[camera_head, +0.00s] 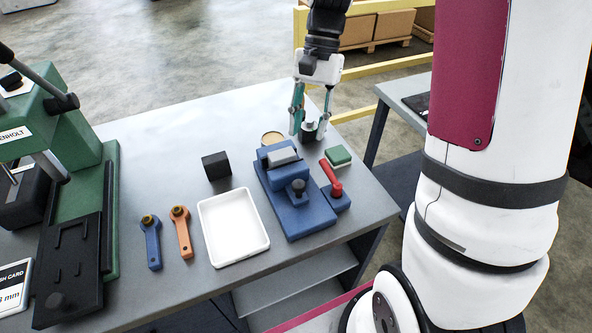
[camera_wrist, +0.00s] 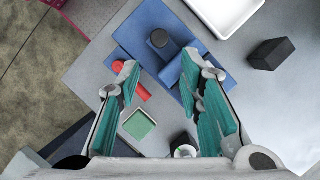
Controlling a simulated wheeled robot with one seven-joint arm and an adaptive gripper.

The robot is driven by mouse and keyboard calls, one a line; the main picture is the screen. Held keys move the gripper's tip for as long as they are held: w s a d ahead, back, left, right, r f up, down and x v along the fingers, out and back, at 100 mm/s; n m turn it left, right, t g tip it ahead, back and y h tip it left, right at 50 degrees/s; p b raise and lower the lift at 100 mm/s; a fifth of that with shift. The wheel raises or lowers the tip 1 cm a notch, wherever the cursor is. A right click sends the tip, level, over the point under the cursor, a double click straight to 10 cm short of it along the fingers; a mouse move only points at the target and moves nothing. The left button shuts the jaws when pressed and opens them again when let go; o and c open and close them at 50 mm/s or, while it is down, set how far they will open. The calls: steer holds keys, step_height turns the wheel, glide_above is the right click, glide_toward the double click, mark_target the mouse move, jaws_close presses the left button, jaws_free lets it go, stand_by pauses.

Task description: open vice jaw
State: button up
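The blue vice (camera_head: 295,205) stands on the grey table, with a light grey block (camera_head: 283,157) at its jaw end and a dark round knob (camera_head: 297,186) on top. A red handle (camera_head: 331,178) stands on a blue block at its right side. In the wrist view the vice (camera_wrist: 150,22), its knob (camera_wrist: 158,38) and part of the red handle (camera_wrist: 143,92) show beyond the fingertips. My gripper (camera_head: 309,128) is open and empty, above the table's far right part behind the vice. Its teal-padded fingers (camera_wrist: 161,65) are spread wide; the jaw gap is unclear.
A dark cylinder (camera_head: 312,132) and a green-topped block (camera_head: 338,155) stand near my gripper. A tan round tin (camera_head: 272,138) sits behind the vice. A white tray (camera_head: 233,259), a black cube (camera_head: 216,166) and a green press (camera_head: 85,155) are to the left.

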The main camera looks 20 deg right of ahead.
mark_target(299, 183)
steer(key=p+x, duration=0.1)
steer(key=x, duration=1.2)
steer(key=shift+s, duration=0.1)
steer(key=shift+c, duration=0.6)
